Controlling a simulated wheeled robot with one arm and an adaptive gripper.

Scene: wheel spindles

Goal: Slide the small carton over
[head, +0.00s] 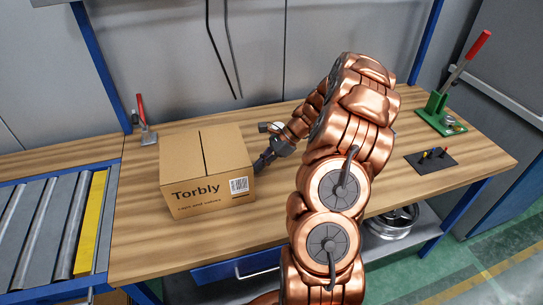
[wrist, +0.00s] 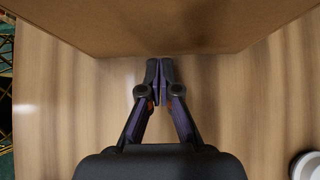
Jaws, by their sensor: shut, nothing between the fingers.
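The small carton (head: 203,178) is a closed brown box marked "Torbly" with a barcode label. It stands upright on the left part of the wooden workbench (head: 281,222). My gripper (head: 261,166) is at the carton's right side, low near the bench top. In the wrist view the carton (wrist: 160,25) fills the top of the picture. There my gripper (wrist: 160,65) has its fingers together and empty, with the tips at the carton's lower edge. I cannot tell whether they touch it.
A roller conveyor (head: 40,229) with a yellow strip (head: 91,222) adjoins the bench at left. A red-handled clamp (head: 144,122) stands behind the carton. A green lever press (head: 440,112) and a dark tool mat (head: 430,160) are at right. Bare bench lies in front of the carton.

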